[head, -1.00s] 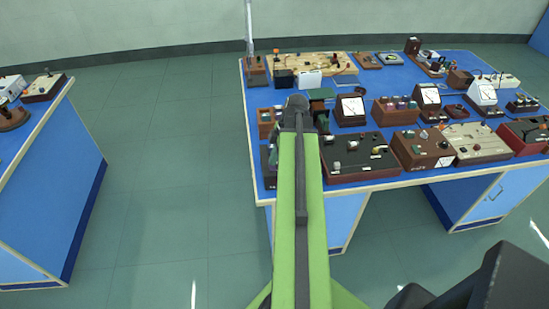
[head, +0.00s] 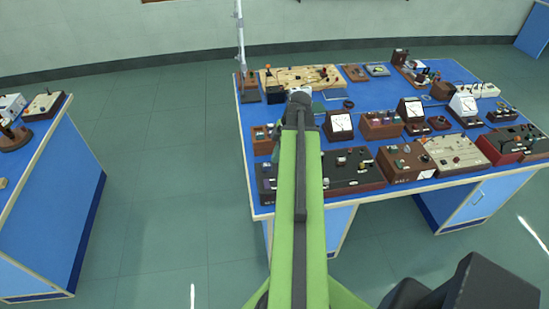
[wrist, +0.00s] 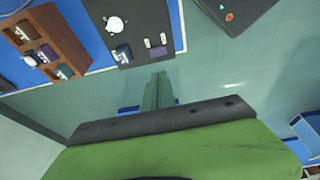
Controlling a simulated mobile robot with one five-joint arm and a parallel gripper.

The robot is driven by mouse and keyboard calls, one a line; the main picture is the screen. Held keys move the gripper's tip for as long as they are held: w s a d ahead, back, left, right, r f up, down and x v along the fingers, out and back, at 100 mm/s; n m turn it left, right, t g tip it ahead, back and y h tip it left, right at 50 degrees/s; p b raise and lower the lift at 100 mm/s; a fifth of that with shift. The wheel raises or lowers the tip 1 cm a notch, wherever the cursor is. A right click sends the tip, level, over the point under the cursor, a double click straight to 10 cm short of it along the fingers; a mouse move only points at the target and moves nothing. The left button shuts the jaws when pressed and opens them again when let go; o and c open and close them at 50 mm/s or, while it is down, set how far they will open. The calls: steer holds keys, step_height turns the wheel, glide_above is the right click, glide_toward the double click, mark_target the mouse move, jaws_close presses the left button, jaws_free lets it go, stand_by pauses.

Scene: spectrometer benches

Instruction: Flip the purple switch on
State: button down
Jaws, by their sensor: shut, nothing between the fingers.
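In the wrist view a dark box (wrist: 138,22) on the blue bench carries a white round knob (wrist: 115,24), a pale blue-grey switch (wrist: 121,54) and a small purple block (wrist: 157,52), which looks like the purple switch. Whether it is on or off is too small to tell. My gripper (wrist: 158,82) shows as a narrow grey-green shape just below the purple block in the picture. It is shut and empty; I cannot tell if it touches the box. In the head view my arm ends in a dark wrist (head: 299,100) over the bench's left part.
A brown box (wrist: 47,45) with several switches lies left of the dark box. Another dark box (wrist: 232,8) is at upper right. The blue bench (head: 385,82) holds several instruments, including white-faced meters (head: 341,124). A second bench (head: 55,190) stands left, with open floor between.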

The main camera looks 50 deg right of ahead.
steer(key=d, duration=0.1)
steer(key=b, duration=1.3)
glide_toward(266, 181)
steer(key=x, duration=0.6)
steer(key=shift+w+a+f, duration=0.1)
steer(key=shift+f, duration=0.1)
